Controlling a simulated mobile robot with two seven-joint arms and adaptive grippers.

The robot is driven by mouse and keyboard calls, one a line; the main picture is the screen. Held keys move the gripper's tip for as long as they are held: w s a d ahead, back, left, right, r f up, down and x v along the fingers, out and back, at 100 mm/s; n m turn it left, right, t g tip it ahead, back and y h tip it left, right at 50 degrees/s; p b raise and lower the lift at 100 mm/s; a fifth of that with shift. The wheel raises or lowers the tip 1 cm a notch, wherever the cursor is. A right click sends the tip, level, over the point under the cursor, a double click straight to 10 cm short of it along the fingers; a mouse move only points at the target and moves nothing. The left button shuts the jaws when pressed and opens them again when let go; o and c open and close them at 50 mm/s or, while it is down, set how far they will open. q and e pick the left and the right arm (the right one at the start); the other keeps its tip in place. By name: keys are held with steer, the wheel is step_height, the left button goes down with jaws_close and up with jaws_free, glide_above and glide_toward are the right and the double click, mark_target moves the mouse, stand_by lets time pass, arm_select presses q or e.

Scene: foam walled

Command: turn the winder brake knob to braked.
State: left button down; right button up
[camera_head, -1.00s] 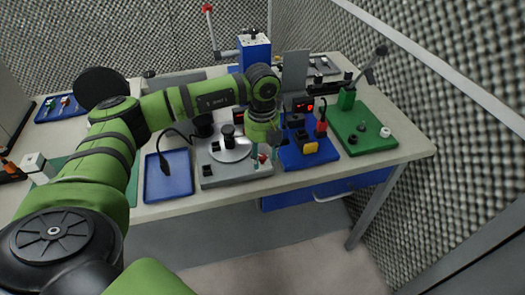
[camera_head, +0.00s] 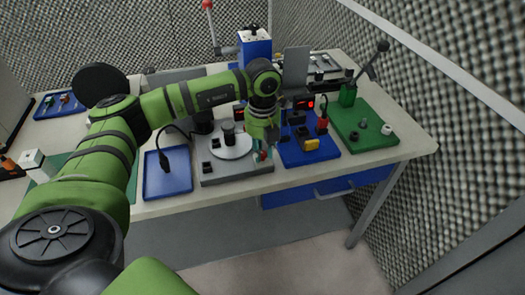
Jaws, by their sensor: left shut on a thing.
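The winder is a grey base (camera_head: 235,176) with a pale round disc (camera_head: 236,150) and a black upright post (camera_head: 229,135) on it. The brake knob (camera_head: 261,156) is a small reddish part at the right front of the base, mostly hidden by my left gripper (camera_head: 263,152). This gripper points down over it with its fingers shut on the knob. Which way the knob is turned cannot be told. My right gripper is not in view.
Left of the winder is a blue tray (camera_head: 181,181) with a black cable plug. Right of it, a blue mat (camera_head: 321,156) holds a yellow-black block (camera_head: 311,144) and a red-lit display (camera_head: 304,103). A green board (camera_head: 376,137) lies farther right. A blue drawer (camera_head: 290,199) hangs below.

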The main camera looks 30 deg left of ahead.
arm_select(q)
steer(key=m+b, duration=0.2)
steer(key=m, duration=0.1)
steer(key=shift+f+m, duration=0.2)
steer(key=shift+m, duration=0.1)
steer(key=m+b, duration=0.2)
steer(key=m, duration=0.2)
steer(key=shift+m, duration=0.3)
steer(key=m+b, duration=0.1)
steer(key=m, duration=0.3)
steer(key=shift+b, duration=0.35)
steer(key=shift+r+m+b, duration=0.1)
steer(key=shift+m+b, duration=0.4)
steer(key=shift+m, duration=1.5)
steer(key=c, duration=1.1)
jaws_free()
steer(key=shift+o, duration=0.2)
